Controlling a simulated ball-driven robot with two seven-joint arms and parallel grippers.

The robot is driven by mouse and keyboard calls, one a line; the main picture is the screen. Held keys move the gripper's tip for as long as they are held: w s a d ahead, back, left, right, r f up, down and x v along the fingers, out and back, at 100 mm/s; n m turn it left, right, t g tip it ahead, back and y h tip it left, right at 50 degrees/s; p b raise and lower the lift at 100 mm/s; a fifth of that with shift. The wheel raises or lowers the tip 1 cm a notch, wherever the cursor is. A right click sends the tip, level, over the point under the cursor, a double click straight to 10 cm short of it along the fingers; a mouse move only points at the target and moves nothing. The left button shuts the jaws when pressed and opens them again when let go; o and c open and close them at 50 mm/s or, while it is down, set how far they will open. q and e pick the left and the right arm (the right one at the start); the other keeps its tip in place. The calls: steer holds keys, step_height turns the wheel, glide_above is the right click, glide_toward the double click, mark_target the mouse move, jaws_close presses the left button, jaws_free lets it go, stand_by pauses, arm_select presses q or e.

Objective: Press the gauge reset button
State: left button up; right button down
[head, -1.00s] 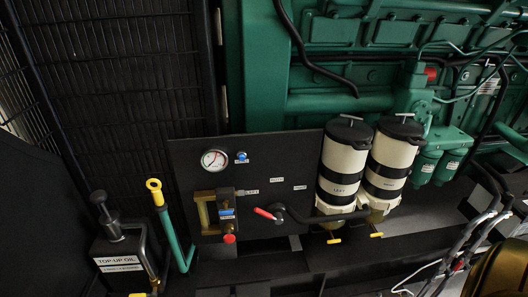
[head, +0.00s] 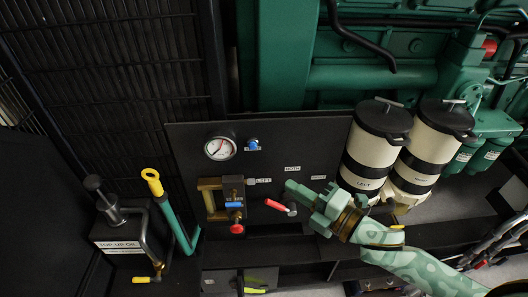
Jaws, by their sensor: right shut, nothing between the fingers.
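A small blue button (head: 253,144) sits on the dark panel just right of the round white pressure gauge (head: 220,148), with a small label under it. My right gripper (head: 291,187) reaches in from the lower right in front of the panel. Its fingers are closed and empty, pointing up-left, below and to the right of the button and apart from it. The button and gauge are unobstructed. My left gripper is not in view.
A red-handled selector lever (head: 276,205) is close below my right gripper. A brass fitting with a blue handle and red knob (head: 235,205) is under the gauge. Two white filter canisters (head: 373,150) stand right. An oil can (head: 120,232) and yellow-tipped teal handle (head: 152,182) are left.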

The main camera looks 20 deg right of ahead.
glide_toward(253, 146)
steer(key=w+a, duration=0.1)
steer(key=a, duration=0.4)
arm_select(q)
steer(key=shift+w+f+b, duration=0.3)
arm_select(e)
steer(key=w, duration=0.3)
steer(key=w+d, duration=0.1)
steer(key=shift+w+f, duration=0.2)
steer(key=shift+f, duration=0.05)
